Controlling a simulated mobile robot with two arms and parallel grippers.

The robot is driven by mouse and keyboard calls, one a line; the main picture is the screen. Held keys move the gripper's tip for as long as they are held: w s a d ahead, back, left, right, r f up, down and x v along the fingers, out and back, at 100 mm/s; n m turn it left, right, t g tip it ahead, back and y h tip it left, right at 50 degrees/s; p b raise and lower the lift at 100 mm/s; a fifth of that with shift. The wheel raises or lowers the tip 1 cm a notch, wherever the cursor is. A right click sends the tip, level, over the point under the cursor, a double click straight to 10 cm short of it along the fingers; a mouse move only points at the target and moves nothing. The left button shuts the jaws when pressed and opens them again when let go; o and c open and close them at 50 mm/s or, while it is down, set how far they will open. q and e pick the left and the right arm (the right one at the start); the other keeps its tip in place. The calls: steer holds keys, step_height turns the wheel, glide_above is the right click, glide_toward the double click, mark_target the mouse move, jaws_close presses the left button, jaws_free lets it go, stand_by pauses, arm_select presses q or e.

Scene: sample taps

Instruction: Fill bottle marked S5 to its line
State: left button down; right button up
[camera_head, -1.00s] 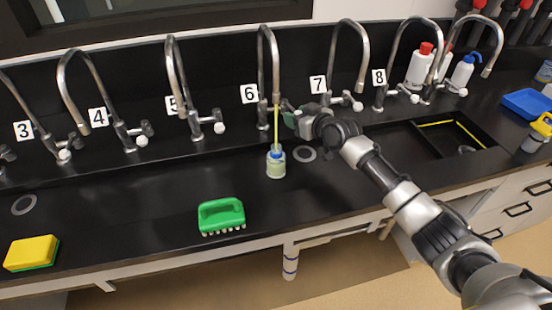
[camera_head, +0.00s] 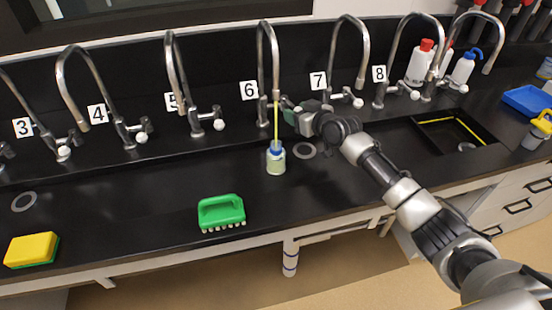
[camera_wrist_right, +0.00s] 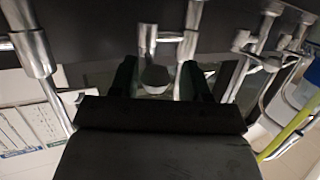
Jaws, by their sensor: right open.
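A small clear bottle with a blue neck (camera_head: 276,161) stands upright on the black counter below tap 6 (camera_head: 264,60). A thin yellow-green stream (camera_head: 276,125) runs from the spout down into its mouth. Yellow-green liquid shows inside the bottle; its marking and fill line are too small to read. My right gripper (camera_head: 290,107) is at the handle of tap 6, right of the stream. In the right wrist view its two dark fingers (camera_wrist_right: 158,82) are open, with a round grey knob (camera_wrist_right: 155,77) between them; contact cannot be told. My left gripper is not in view.
A green brush (camera_head: 221,212) and a yellow sponge (camera_head: 31,249) lie near the front edge. Neighbouring taps 5 (camera_head: 172,75) and 7 (camera_head: 350,55) flank tap 6. A sink (camera_head: 450,132) is at right.

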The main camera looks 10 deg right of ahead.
stand_by(0.4)
steer(key=a+p+v, duration=0.1)
steer(key=p+v, duration=0.5)
steer(key=v, duration=0.1)
steer(key=shift+s+p, duration=0.2)
steer(key=shift+p, duration=0.1)
stand_by(0.5)
steer(key=shift+a, duration=0.1)
stand_by(0.3)
